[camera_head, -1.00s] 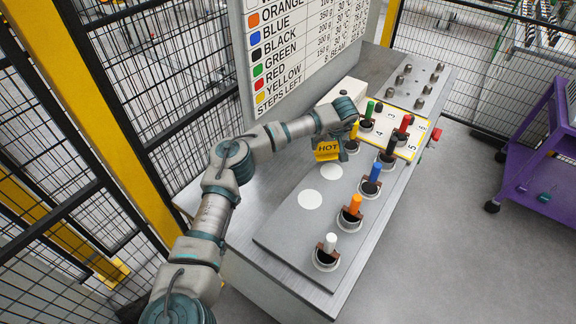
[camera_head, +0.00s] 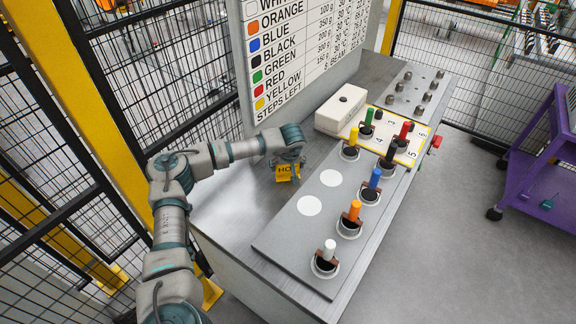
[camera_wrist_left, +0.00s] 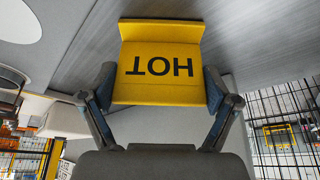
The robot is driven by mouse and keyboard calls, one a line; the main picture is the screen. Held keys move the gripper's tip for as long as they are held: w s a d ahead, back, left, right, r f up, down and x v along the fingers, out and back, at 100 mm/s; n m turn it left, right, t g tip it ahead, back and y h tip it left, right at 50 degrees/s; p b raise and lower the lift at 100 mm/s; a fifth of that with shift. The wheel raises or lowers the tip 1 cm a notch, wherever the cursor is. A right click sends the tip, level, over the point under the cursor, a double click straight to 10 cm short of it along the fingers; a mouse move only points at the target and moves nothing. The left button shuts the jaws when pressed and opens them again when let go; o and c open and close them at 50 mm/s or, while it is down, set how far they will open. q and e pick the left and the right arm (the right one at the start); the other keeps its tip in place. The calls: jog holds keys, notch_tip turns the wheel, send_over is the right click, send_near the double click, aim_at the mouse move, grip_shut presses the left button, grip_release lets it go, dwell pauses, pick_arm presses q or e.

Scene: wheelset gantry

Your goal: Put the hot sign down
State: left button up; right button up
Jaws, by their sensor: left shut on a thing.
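The yellow hot sign (camera_head: 288,173) is in my left gripper (camera_head: 289,163), over the left part of the grey bench top, left of the raised grey plate. In the left wrist view the sign (camera_wrist_left: 160,50) shows its black lettering upside down. Both fingers of the left gripper (camera_wrist_left: 158,98) are shut on its sides. The bench surface is close beyond the sign; I cannot tell whether the sign touches it. My right gripper is not in view.
The grey plate (camera_head: 281,237) carries two white discs and several colour-topped holders. A cream box (camera_head: 341,112) and a numbered yellow-edged board (camera_head: 412,153) stand behind. A list board (camera_head: 300,50) rises at the back. Bare bench top (camera_head: 235,205) lies left of the plate.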

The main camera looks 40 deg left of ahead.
pick_arm(q)
jog(key=shift+a, duration=0.25)
jog(key=o, duration=0.8)
jog(key=shift+a+f, duration=0.1)
jog(key=shift+a, duration=0.05)
jog(key=shift+o, duration=0.5)
jog(key=shift+a+f, duration=0.1)
jog(key=shift+a, duration=0.2)
jog(key=shift+d+r, duration=0.3)
jog(key=shift+d, duration=0.1)
jog(key=p+v, duration=0.2)
jog(key=v, duration=0.9)
jog(key=shift+r, duration=0.35)
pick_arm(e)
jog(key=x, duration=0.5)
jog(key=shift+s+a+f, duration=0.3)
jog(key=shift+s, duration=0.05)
pick_arm(q)
jog(key=shift+s, duration=0.15)
jog(key=shift+a+r, duration=0.1)
